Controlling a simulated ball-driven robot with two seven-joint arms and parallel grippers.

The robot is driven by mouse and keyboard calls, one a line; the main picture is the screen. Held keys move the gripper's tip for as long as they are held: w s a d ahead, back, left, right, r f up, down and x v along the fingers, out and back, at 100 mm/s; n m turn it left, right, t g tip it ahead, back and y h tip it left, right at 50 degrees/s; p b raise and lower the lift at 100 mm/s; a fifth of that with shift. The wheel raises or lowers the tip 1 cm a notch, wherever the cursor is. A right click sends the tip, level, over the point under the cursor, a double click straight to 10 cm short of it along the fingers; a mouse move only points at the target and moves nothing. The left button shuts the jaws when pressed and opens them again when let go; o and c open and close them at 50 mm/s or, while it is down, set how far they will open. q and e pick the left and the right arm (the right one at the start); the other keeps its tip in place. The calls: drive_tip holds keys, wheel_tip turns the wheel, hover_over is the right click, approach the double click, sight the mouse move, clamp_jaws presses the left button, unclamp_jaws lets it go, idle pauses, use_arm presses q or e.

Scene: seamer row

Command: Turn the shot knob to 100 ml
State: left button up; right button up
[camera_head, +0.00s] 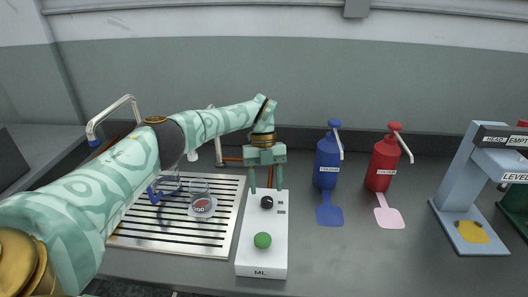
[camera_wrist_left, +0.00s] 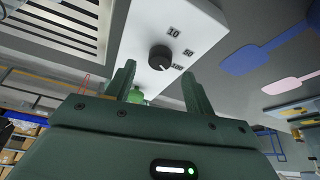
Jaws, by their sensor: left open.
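The shot knob (camera_head: 267,202) is a small black dial on top of a white box (camera_head: 248,250) marked ML. In the left wrist view the knob (camera_wrist_left: 160,58) has the labels 10, 50 and 100 beside it. A pale mark on the knob seems to be on its lower side, near 100, but I cannot tell its exact setting. My left gripper (camera_head: 266,184) is open and empty, pointing down above the back end of the box. In the wrist view its fingers (camera_wrist_left: 160,88) stand apart from the knob. My right gripper is not in view.
A green button (camera_head: 262,240) sits on the box's front part. A slotted metal tray (camera_head: 150,237) with a glass (camera_head: 199,187) is to the left. A blue bottle (camera_head: 327,165) and a red bottle (camera_head: 382,165) stand right. A blue-grey stand (camera_head: 459,180) is far right.

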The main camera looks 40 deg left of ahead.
use_arm(q)
drive_tip(key=b+v, duration=0.3)
drive_tip(key=v, duration=1)
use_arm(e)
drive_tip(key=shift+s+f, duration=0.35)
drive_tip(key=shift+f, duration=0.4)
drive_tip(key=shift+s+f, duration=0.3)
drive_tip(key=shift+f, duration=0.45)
use_arm(q)
drive_tip(key=shift+d, duration=0.15)
